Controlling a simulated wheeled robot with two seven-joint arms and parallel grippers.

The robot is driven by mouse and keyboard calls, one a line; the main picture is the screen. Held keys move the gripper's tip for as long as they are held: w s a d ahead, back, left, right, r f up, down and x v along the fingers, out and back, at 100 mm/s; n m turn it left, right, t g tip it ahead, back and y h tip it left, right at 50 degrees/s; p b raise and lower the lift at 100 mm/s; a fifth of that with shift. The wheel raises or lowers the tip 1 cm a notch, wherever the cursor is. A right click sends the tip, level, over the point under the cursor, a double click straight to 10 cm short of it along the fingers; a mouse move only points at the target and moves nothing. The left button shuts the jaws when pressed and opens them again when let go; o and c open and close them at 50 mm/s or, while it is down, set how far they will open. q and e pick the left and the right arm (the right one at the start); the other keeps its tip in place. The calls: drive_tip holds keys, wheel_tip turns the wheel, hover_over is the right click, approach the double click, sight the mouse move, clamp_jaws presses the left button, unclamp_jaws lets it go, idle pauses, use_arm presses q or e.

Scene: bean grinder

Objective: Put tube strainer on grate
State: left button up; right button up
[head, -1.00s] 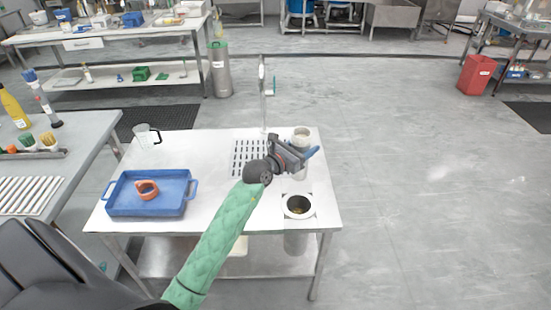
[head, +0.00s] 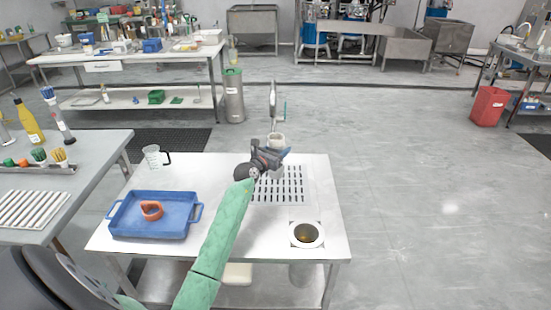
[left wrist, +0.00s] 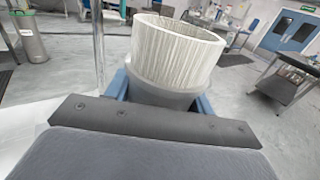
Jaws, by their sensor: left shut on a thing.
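The tube strainer (head: 277,141) is a pale, open-topped cylinder, held upright near the back of the table. My left gripper (head: 280,155) is shut around its side, with blue fingers on it. In the left wrist view the strainer (left wrist: 176,55) shows a ribbed pale upper wall and a smoother grey lower part, between the blue fingers (left wrist: 160,92). The grate (head: 280,188) is a slotted panel in the white tabletop. The strainer overlaps the grate's back edge in the head view; I cannot tell whether its base touches. My right gripper is not seen.
A round white-rimmed opening (head: 306,235) is at the table's front right. A blue tray (head: 153,232) with an orange ring-shaped piece (head: 151,210) lies at left, and a clear jug (head: 152,157) stands behind it. A thin upright pipe (head: 273,105) rises behind the strainer.

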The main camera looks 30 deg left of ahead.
use_arm(q)
wheel_tip(320, 180, down, 6)
drive_tip(key=w+a, duration=0.1)
drive_tip(key=a, duration=0.1)
drive_tip(key=shift+w+a, duration=0.3)
drive_tip(key=shift+w, duration=0.1)
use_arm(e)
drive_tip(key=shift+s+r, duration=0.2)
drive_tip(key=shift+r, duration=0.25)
use_arm(q)
drive_tip(key=shift+r, duration=0.1)
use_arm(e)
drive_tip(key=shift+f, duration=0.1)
use_arm(q)
drive_tip(key=shift+f, duration=0.2)
drive_tip(key=o, duration=1.2)
drive_tip(key=shift+o, duration=0.2)
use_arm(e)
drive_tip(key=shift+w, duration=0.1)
use_arm(q)
drive_tip(key=shift+r, duration=0.2)
